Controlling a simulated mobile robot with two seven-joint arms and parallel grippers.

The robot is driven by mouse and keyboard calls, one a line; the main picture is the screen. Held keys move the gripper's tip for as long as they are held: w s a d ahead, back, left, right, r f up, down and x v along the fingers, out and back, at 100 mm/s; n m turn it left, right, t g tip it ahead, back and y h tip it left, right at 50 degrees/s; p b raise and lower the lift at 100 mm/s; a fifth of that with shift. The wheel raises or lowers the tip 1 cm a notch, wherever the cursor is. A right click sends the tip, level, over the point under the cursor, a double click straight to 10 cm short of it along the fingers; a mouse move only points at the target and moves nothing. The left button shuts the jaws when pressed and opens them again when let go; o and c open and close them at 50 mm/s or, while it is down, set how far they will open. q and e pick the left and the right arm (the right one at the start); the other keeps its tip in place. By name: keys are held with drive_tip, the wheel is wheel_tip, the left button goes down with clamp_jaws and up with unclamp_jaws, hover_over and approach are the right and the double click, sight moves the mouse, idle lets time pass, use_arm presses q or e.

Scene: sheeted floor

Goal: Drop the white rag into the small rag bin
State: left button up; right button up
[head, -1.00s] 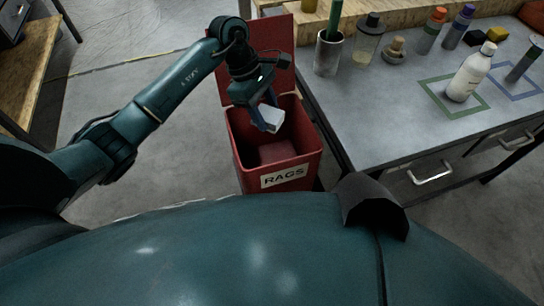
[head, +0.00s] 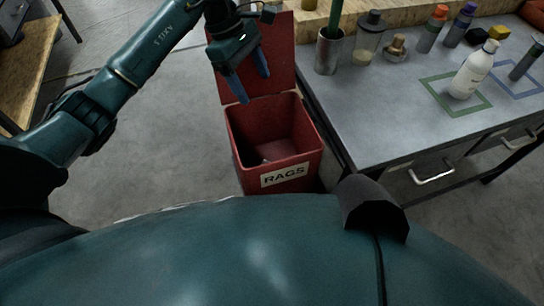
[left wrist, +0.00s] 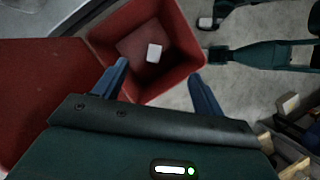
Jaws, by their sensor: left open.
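The red rag bin (head: 236,130), labelled RAGS, stands on the floor left of the workbench with its lid tipped back open. The white rag (left wrist: 154,53) lies inside the bin on its floor in the left wrist view. In the head view the bin's front wall hides most of it. My left gripper (head: 254,86) is open and empty, above the back of the bin in front of the raised lid. In the left wrist view its two fingers (left wrist: 157,76) are spread apart with nothing between them. My right gripper is not in view.
The grey workbench (head: 390,130) stands close to the bin's right. A metal cup (head: 327,55), a glass jar (head: 368,45) and a white bottle (head: 473,72) stand on it. A wooden table (head: 22,70) is at far left. The floor left of the bin is clear.

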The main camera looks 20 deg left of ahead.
use_arm(q)
drive_tip(key=v, duration=0.5)
drive_tip(key=shift+d, duration=0.1)
